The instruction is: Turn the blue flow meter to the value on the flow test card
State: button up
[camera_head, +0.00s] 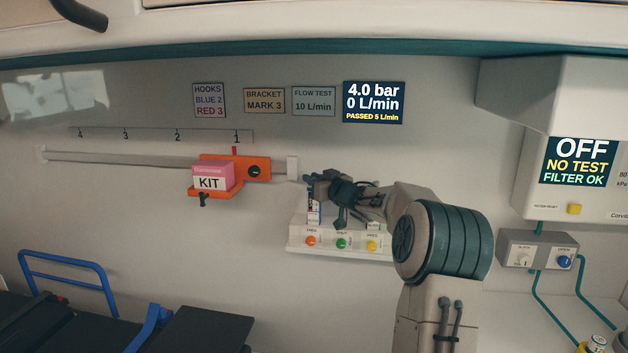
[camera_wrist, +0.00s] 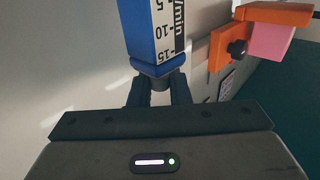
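The blue flow meter (camera_wrist: 150,35) fills the top middle of the wrist view, its white scale showing 5, 10 and 15 L/min. Its blue lower collar (camera_wrist: 158,67) lies at the tips of my gripper (camera_wrist: 158,85). The two dark fingers stand apart, one on each side below the collar; their contact with it is hidden. In the head view my gripper (camera_head: 318,187) covers most of the meter on the wall. The flow test card (camera_head: 314,101) reads 10 L/min. The dark display (camera_head: 373,103) reads 4.0 bar, 0 L/min, PASSED 5 L/min.
A white panel (camera_head: 295,247) with red, green and yellow buttons sits below my gripper. An orange bracket (camera_head: 258,170) with a pink kit box (camera_head: 212,176) hangs on the rail to the left. A grey two-knob box (camera_head: 518,251) is at the right.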

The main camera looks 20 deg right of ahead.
grip_shut()
